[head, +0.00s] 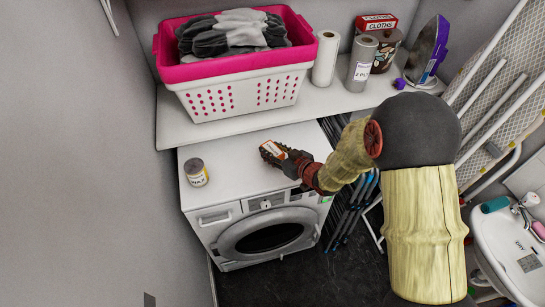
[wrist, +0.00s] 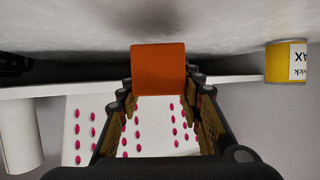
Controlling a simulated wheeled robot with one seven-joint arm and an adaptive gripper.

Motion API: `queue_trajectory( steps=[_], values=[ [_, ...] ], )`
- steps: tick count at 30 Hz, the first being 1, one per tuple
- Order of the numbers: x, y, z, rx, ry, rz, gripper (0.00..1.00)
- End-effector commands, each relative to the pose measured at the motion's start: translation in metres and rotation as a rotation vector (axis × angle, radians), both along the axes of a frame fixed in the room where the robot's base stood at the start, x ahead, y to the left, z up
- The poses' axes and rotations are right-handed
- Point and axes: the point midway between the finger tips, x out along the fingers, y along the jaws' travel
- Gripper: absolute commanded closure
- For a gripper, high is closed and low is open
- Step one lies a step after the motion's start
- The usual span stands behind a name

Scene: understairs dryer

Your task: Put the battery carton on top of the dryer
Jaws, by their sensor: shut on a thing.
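The battery carton (head: 271,148), small with orange and white sides, is between the fingers of my gripper (head: 274,154). In the wrist view the carton (wrist: 158,68) shows a plain orange face, and my gripper (wrist: 160,88) is shut on it from both sides. The carton is over the white top of the dryer (head: 232,160), towards the back right. A shadow lies close by it on the surface; I cannot tell whether it touches. The fingers hide part of the carton in the head view.
A yellow wax tin (head: 197,172) stands at the dryer's left. Behind is a shelf (head: 330,98) with a pink and white laundry basket (head: 236,88), paper rolls (head: 326,58), a cloths box (head: 376,22) and an iron (head: 428,50). The dryer's middle top is clear.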

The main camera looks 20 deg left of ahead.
Motion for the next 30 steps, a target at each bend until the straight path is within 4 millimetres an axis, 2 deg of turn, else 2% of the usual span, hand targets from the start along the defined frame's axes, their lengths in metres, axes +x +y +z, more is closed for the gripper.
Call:
queue_trajectory(
  steps=[1, 5, 17, 18, 27, 30],
  values=[
    [-0.001, 0.000, -0.011, 0.000, 0.003, 0.000, 0.96],
    [-0.001, 0.000, -0.028, 0.000, 0.002, 0.001, 0.96],
    [-0.001, 0.000, -0.032, 0.000, 0.000, 0.000, 0.96],
    [-0.001, -0.001, -0.032, -0.002, 0.001, 0.000, 0.63],
    [-0.001, -0.001, -0.032, -0.002, 0.001, 0.000, 0.46],
    [-0.001, -0.001, -0.032, -0.002, 0.001, 0.000, 0.46]
  ],
)
